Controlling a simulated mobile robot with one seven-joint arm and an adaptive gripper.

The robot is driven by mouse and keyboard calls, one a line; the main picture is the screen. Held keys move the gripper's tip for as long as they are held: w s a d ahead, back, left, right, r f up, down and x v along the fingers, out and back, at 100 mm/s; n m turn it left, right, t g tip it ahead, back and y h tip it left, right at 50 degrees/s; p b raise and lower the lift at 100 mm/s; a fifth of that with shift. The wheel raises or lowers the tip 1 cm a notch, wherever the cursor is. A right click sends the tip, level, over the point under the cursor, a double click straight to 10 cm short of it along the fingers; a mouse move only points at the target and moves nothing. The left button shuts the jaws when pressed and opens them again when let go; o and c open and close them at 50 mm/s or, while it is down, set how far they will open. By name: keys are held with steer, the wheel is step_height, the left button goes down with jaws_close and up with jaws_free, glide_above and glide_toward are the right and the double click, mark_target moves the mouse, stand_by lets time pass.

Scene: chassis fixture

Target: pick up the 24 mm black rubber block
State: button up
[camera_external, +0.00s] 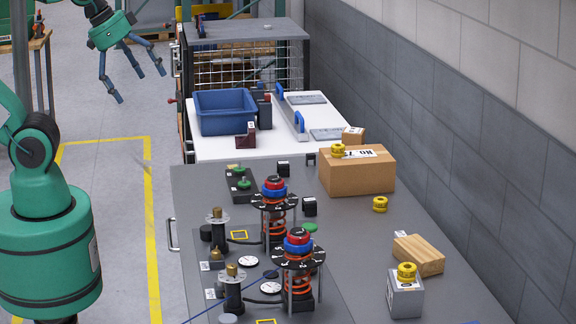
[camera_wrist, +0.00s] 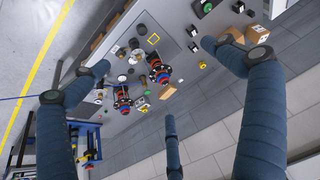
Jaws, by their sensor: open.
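Small black blocks stand on the grey bench (camera_external: 345,225). One block (camera_external: 309,206) is right of the rear spring fixture (camera_external: 274,210). Another block (camera_external: 283,169) is behind it, near a black panel with green buttons (camera_external: 241,184). A smaller dark piece (camera_external: 311,159) lies near the cardboard box. I cannot tell which is 24 mm. In the wrist view, small dark blocks (camera_wrist: 193,47) show beyond the fingers. My gripper (camera_external: 138,88) is open and empty, raised over the floor left of the bench, well apart from the blocks. Its spread fingers also fill the wrist view (camera_wrist: 160,88).
A cardboard box (camera_external: 357,171) with a yellow ring on top stands at the bench's right. A wooden block (camera_external: 418,255) and a grey metal block (camera_external: 404,297) are nearer. A blue bin (camera_external: 225,112) sits on the white table behind. A tiled wall (camera_external: 480,130) borders the right.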

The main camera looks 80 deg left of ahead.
steer(key=c, duration=1.2)
steer(key=shift+o, duration=0.2)
steer(key=shift+w+r, duration=0.1)
steer(key=shift+w, duration=0.05)
steer(key=w+a+f+g, duration=0.1)
steer(key=w+f+g, duration=0.1)
steer(key=w, duration=1)
steer(key=w+a+f+g, duration=0.1)
steer(key=w+a, duration=0.1)
steer(key=w, duration=1.1)
steer(key=w+a+f+g+p, duration=0.1)
steer(key=w+a+f, duration=0.3)
steer(key=w+f, duration=1.5)
step_height(320, 180, down, 3)
steer(key=shift+f+g, duration=0.15)
steer(key=shift+g, duration=0.65)
